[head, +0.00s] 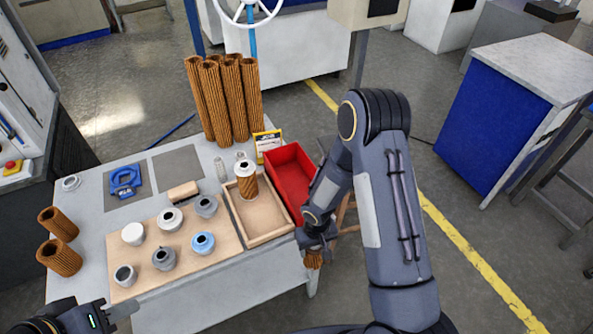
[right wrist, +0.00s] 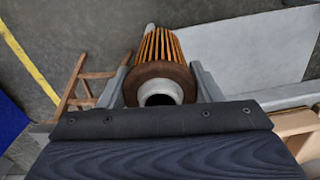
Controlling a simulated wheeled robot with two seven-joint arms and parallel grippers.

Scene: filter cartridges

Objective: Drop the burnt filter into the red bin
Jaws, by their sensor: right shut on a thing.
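My right gripper (head: 316,246) is shut on a pleated orange-brown filter (head: 314,261), just off the table's right edge, in front of the red bin. In the right wrist view the filter (right wrist: 160,52) sits between the two fingers, its dark brown end cap and pale ring facing the camera. Whether its pleats are burnt is hard to tell. The red bin (head: 286,154) is an open box at the table's right side, partly hidden by my right arm; it looks empty where visible. My left gripper (head: 122,310) is at the lower left, its jaw opening unclear.
A wooden tray (head: 277,235) holding one white-topped filter (head: 246,182) stands left of the bin. Tall brown filters (head: 222,95) stand behind. A board (head: 138,262) carries several grey, white and blue caps. Two short brown filters (head: 60,258) stand at the left. A wooden stool (right wrist: 82,85) is beside the table.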

